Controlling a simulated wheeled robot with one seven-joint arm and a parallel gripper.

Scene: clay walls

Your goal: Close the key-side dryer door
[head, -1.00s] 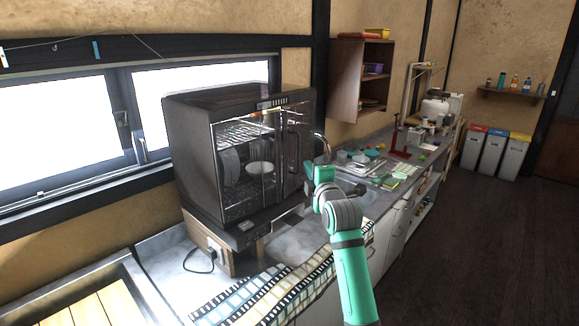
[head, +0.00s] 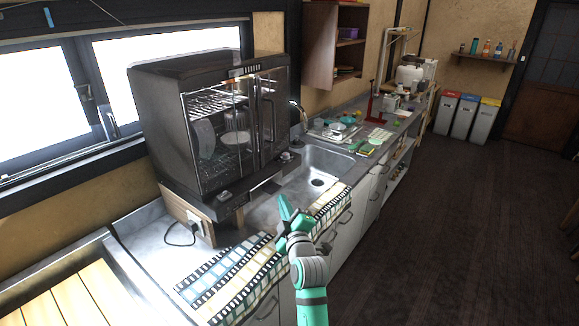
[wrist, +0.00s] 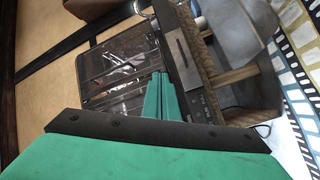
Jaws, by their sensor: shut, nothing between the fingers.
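The dish dryer (head: 205,120) is a dark cabinet with glass doors in front, standing on a wooden base over the counter at the left. Racks and pale plates show through the glass. The left door (head: 213,140) and the right door (head: 272,115) look about flush with the front, but I cannot tell whether either is ajar. No key can be made out. My gripper (head: 286,207) is shut and empty, in front of and below the dryer, apart from it. In the wrist view the shut fingers (wrist: 160,97) overlap the dryer front (wrist: 118,68) in the picture.
A sink (head: 325,165) lies right of the dryer, with a tap behind. A film-strip patterned cloth (head: 235,283) covers the counter's front edge. A wall shelf (head: 335,45) hangs beyond. The dark floor (head: 440,230) at the right is clear.

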